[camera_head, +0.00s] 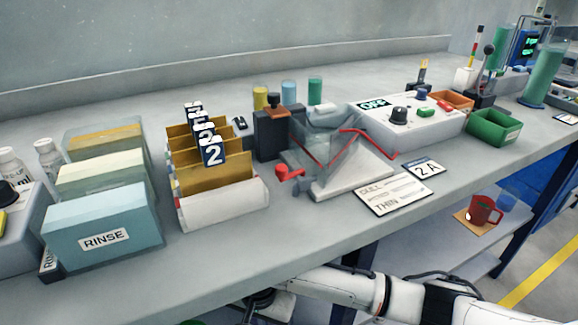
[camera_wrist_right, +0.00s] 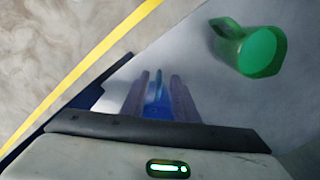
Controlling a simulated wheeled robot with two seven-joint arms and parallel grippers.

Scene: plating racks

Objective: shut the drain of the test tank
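The test tank (camera_head: 335,150) is a clear, wedge-shaped box with red edges on a pale base, standing near the front edge of the bench. A red drain handle (camera_head: 290,173) sticks out at its lower left corner, with a grey spout (camera_head: 305,188) just below. I cannot tell from its angle whether the drain is open. My right gripper (camera_wrist_right: 158,92) has its fingers apart, with nothing clearly held between them; a blue shape shows behind them. In the head view the right arm reaches in below the bench front, away from the tank. My left gripper is not in view.
A rack of numbered brass panels (camera_head: 222,213) stands left of the tank, and a RINSE tank (camera_head: 104,239) further left. A red mug (camera_head: 484,210) sits on a lower shelf.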

